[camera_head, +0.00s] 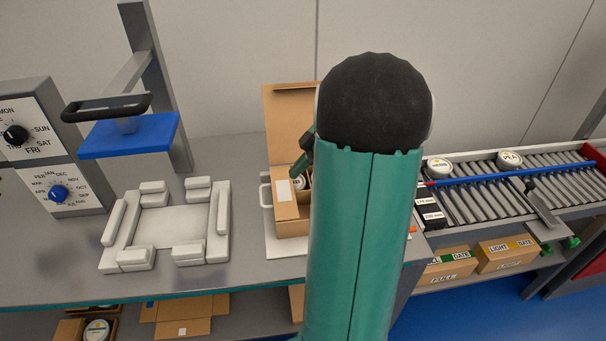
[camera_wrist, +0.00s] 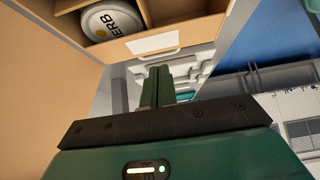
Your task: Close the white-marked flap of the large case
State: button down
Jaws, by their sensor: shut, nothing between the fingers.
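The large case is an open cardboard box (camera_head: 292,228) in the head view, partly hidden behind my arm. A tall brown flap (camera_head: 289,120) stands upright at its back. A white mark (camera_head: 283,191) is on a panel at its left side. In the wrist view the white mark (camera_wrist: 155,41) is on a cardboard panel beside a compartment holding a round tub (camera_wrist: 112,21). I cannot tell how far that panel is folded. My gripper (camera_wrist: 161,70) is shut and empty, its fingertips just below the marked panel in that picture. In the head view it is mostly hidden by my arm.
A white fixture (camera_head: 170,228) stands on the grey bench to the left, with a blue plate (camera_head: 130,135) on a post behind it. A roller conveyor (camera_head: 510,185) with tubs is on the right. Small boxes (camera_head: 448,265) sit below it.

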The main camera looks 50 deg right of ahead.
jog(key=v, duration=1)
jog(key=shift+d, duration=0.3)
jog(key=a+r+m+g+h, duration=0.25)
jog(key=a+m+h, duration=0.3)
jog(key=a, duration=2.25)
jog(key=s+a+m+t, duration=0.3)
jog(key=s+a+m, duration=0.1)
jog(key=a, duration=0.5)
jog(key=shift+s+f, duration=0.4)
jog(key=shift+s, duration=0.3)
jog(key=shift+d+m+h, duration=0.2)
jog(key=shift+m+h, duration=0.05)
jog(key=shift+m, duration=0.1)
